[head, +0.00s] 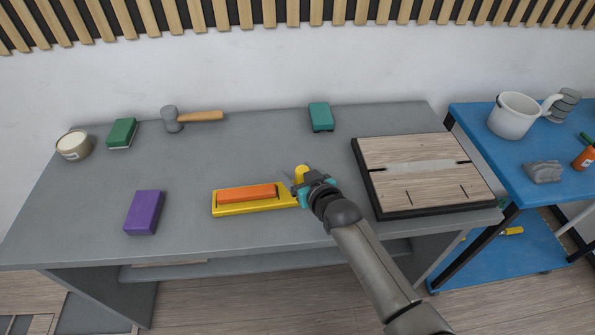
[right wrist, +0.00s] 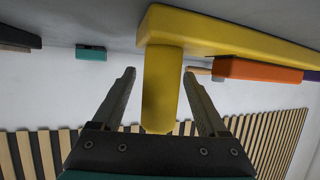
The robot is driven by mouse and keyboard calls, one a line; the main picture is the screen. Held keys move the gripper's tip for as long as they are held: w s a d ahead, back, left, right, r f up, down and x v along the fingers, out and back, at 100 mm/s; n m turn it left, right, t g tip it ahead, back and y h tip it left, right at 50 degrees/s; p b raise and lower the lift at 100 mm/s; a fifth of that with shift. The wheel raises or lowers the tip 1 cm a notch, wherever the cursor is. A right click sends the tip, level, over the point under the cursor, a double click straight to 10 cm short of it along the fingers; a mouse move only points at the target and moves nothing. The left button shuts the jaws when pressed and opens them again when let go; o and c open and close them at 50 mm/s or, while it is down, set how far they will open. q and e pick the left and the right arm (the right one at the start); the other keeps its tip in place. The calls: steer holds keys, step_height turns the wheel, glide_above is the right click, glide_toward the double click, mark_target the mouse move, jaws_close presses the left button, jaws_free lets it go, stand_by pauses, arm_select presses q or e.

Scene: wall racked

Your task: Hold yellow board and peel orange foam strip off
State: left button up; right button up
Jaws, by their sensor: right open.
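The yellow board (head: 222,210) lies flat on the grey table, with the orange foam strip (head: 247,193) along its top. A yellow upright post (head: 301,172) stands at the board's right end. My right gripper (head: 296,184) is at that end. In the right wrist view, the board (right wrist: 230,36) and the strip (right wrist: 258,71) show upside down. There the post (right wrist: 162,85) stands between the two spread fingers of my right gripper (right wrist: 159,76), with gaps on both sides. The gripper is open and holds nothing. My left gripper is not in view.
A purple block (head: 144,212) lies left of the board. A wooden panel with a black frame (head: 368,184) lies to the right. The table between is clear.

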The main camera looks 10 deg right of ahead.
steer(key=shift+c, duration=0.3)
jaws_close()
stand_by(0.5)
steer(key=shift+c, duration=1.3)
jaws_free()
jaws_close()
